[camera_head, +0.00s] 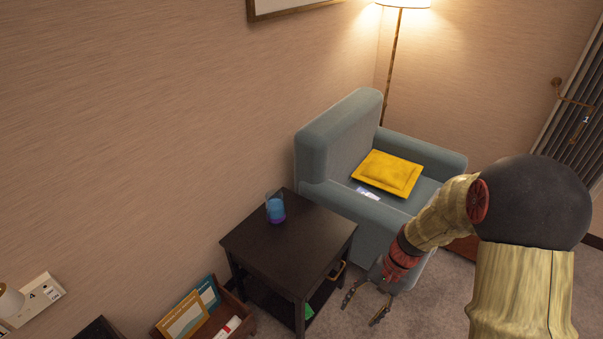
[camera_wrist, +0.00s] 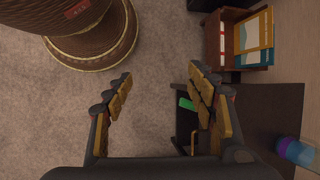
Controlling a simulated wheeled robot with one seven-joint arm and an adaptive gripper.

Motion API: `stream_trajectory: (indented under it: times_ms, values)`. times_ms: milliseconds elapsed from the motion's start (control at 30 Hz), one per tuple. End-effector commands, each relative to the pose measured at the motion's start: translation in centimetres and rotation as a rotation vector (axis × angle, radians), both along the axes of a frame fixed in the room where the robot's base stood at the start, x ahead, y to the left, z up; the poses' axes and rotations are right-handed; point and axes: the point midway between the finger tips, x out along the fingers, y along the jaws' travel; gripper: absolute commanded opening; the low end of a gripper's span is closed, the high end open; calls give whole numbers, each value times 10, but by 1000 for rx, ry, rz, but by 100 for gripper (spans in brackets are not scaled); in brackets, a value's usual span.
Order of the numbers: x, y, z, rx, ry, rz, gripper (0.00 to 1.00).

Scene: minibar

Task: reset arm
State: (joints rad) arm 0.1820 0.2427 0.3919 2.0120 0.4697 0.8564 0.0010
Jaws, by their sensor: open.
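My gripper (camera_head: 366,304) hangs in front of the right side of the dark side table, with its fingers spread and nothing between them. In the wrist view my gripper (camera_wrist: 160,100) also shows open and empty, with carpet and the table's edge beneath it. My arm reaches in from the right of the head view, bent downward at its end. A blue and purple cup (camera_head: 275,208) stands on the dark side table (camera_head: 290,245), near its back left edge. The cup also shows in the wrist view (camera_wrist: 296,152) at the lower right.
A grey-blue armchair (camera_head: 335,135) with a yellow cushion (camera_head: 388,173) stands behind the table. A wooden box (camera_head: 240,318) with books is beside the table at front left. A floor lamp (camera_head: 394,50) stands in the corner. Open carpet (camera_wrist: 50,110) lies left in the wrist view.

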Motion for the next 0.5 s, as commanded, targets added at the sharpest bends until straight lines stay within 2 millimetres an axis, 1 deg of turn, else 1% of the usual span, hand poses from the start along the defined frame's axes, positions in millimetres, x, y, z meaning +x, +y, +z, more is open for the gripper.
stream_trajectory:
  times_ms: [33, 200, 300, 500]
  values:
    - [-7, -3, 24, -26, -35, 49, 56]
    - [-34, -16, 85, -119, -134, 195, 56]
    - [-51, -23, 117, -176, -195, 269, 56]
    - [-81, -35, 174, -292, -332, 386, 56]
